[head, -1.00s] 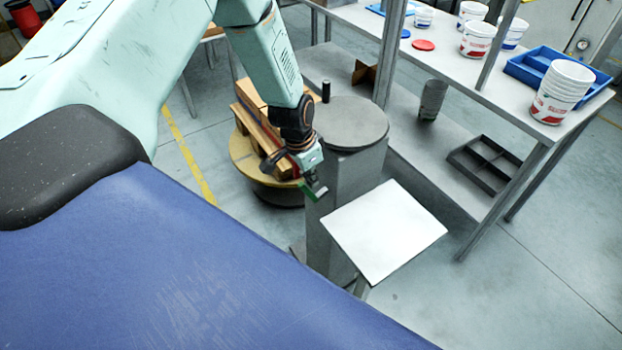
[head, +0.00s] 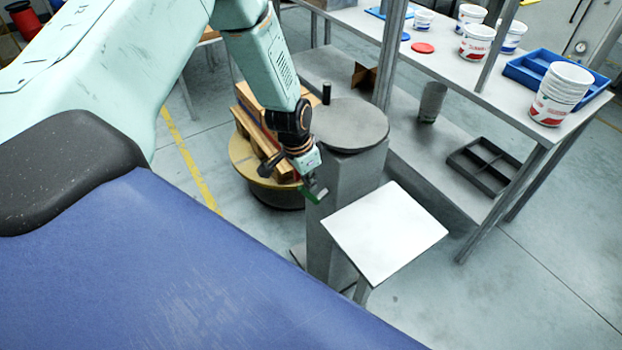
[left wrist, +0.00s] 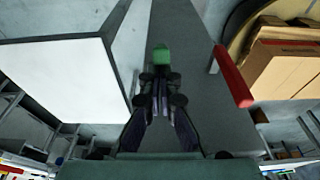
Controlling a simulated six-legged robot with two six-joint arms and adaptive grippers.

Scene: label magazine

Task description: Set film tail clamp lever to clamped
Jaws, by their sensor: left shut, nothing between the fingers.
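A red bar (left wrist: 233,78), which looks like the clamp lever, shows in the left wrist view, right of my fingers and apart from them. Its mounting and its setting are not clear. My left gripper (head: 314,193) points down beside the grey column (head: 350,180), left of the white plate (head: 385,230) in the head view. Its dark fingers are together, with green at the tips (left wrist: 161,57), and nothing is held. My right gripper is out of view.
A round turntable (head: 243,160) carrying a wooden pallet stands behind my left gripper. A bench (head: 450,75) with tubs and a blue tray (head: 530,68) is at the right. Open floor (head: 480,310) lies at the lower right.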

